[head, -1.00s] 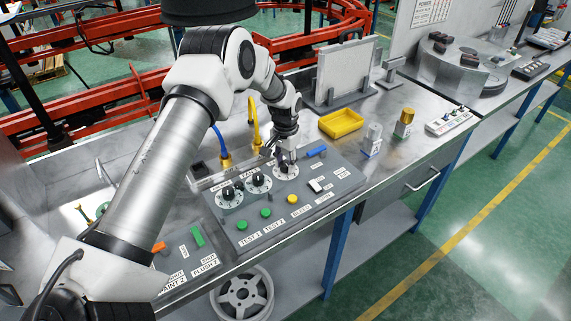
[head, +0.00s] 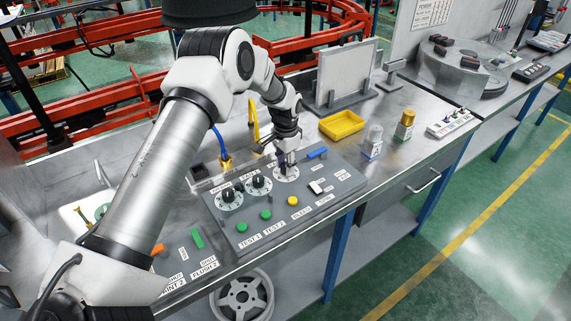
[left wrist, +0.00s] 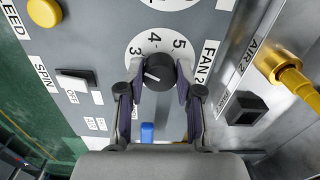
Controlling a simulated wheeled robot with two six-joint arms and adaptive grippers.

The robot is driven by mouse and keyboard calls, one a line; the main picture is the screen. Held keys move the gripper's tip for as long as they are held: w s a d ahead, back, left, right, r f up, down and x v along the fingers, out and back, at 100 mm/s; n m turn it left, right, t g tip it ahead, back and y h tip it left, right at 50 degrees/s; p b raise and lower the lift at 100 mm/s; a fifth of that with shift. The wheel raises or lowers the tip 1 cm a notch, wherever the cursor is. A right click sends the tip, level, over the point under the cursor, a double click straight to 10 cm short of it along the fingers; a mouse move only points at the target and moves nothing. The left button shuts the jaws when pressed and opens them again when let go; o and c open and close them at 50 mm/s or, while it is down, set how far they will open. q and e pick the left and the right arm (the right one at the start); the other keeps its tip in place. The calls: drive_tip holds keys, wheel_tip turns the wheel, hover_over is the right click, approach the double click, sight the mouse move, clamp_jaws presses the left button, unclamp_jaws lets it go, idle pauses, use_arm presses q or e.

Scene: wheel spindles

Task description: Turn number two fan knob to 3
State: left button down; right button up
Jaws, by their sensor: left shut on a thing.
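The black fan 2 knob (left wrist: 158,68) sits on a white dial (left wrist: 163,44) labelled FAN 2 in the left wrist view. The numbers 3, 4 and 5 show around it. The knob's white mark points left and slightly down in that view, a little below the 3. My left gripper (left wrist: 159,84) is shut on the knob, one finger on each side. In the head view my left gripper (head: 286,163) stands over the rightmost dial (head: 288,176) and hides its knob. My right gripper is not in view.
Two other black knobs (head: 258,181) stand left of the held one. The grey panel also has green buttons (head: 266,214), a yellow button (head: 292,201), a white switch (head: 315,187) and a blue part (head: 317,153). A yellow tray (head: 342,124) lies behind on the bench.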

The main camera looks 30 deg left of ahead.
use_arm(q)
drive_tip(key=c, duration=0.8)
unclamp_jaws()
drive_tip(key=shift+o, duration=0.2)
wheel_tip(320, 180, up, 12)
